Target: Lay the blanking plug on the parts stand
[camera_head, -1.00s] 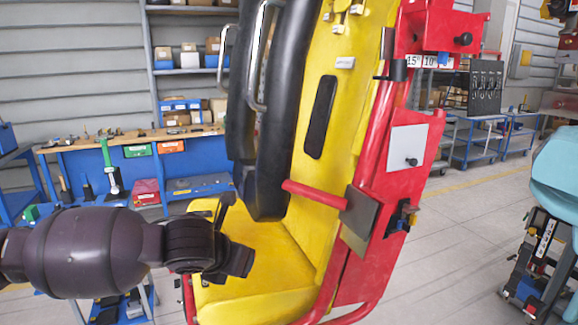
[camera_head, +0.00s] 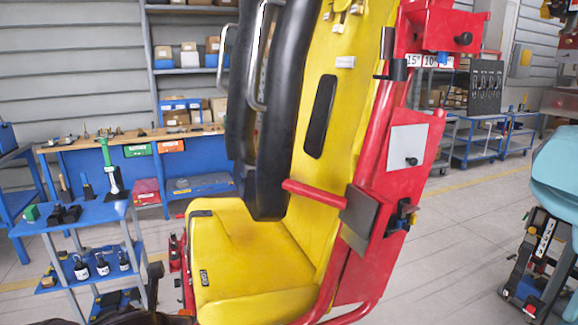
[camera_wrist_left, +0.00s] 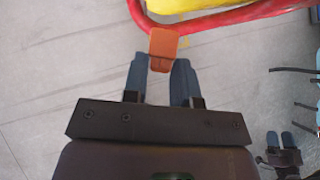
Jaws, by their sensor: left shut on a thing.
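In the left wrist view my left gripper (camera_wrist_left: 163,64) is shut on a small orange block-like piece (camera_wrist_left: 164,43), which I take to be the blanking plug. The piece sticks out past the fingertips, above the grey floor and close to a red tube. In the head view the gripper and plug do not show clearly; only dark parts of my arm are at the bottom edge. A blue tiered stand (camera_head: 100,212), probably the parts stand, is at the left. Small dark parts and a green box lie on its top. What looks like my right gripper (camera_wrist_left: 280,138) shows small at the lower right of the wrist view.
A yellow seat (camera_head: 245,245) with a black restraint and red frame (camera_head: 385,190) fills the middle. Bottles (camera_head: 102,264) stand on the stand's lower shelf. A workbench (camera_head: 200,160) is behind. Open floor (camera_head: 455,250) lies to the right.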

